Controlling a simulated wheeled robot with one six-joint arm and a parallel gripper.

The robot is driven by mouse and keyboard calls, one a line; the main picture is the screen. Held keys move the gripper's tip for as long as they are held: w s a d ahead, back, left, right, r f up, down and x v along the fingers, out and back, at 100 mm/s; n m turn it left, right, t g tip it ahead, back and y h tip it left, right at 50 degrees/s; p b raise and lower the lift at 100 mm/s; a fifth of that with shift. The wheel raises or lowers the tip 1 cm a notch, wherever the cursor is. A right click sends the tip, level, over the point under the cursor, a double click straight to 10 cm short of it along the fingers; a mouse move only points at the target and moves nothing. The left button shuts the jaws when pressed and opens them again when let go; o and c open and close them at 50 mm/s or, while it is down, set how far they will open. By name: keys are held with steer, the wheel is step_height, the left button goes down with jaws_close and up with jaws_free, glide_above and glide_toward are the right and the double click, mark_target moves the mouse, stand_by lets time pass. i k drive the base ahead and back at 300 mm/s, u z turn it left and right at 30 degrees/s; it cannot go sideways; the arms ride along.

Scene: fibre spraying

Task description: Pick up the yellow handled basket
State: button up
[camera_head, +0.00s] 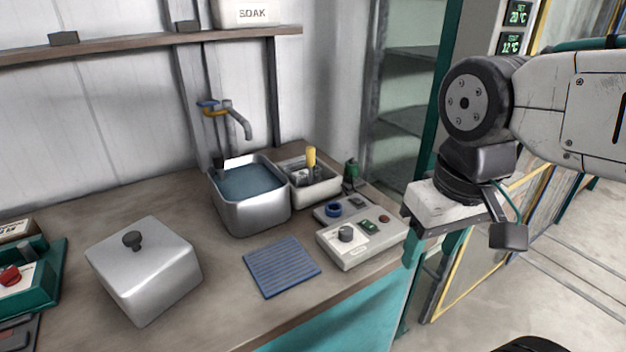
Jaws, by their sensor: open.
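A yellow upright handle (311,157) rises from a small pale metal container (318,192) beside the water-filled basin on the bench. The basket part below the handle sits down inside this container and is mostly hidden by its walls. My gripper (460,235) is at the right, beyond the bench's right end and well apart from the basket. Its fingers are spread and nothing shows between them.
A steel basin of water (267,214) stands left of the container under a tap (236,120). A control box (362,240), blue ribbed mat (281,267) and lidded steel box (145,275) occupy the bench. A shelf (130,46) runs above.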

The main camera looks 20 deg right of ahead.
mark_target(310, 151)
steer(key=k, duration=0.5)
steer(key=z, duration=1.4)
steer(key=i, duration=1)
steer(key=u, duration=1.85)
steer(key=i, duration=0.5)
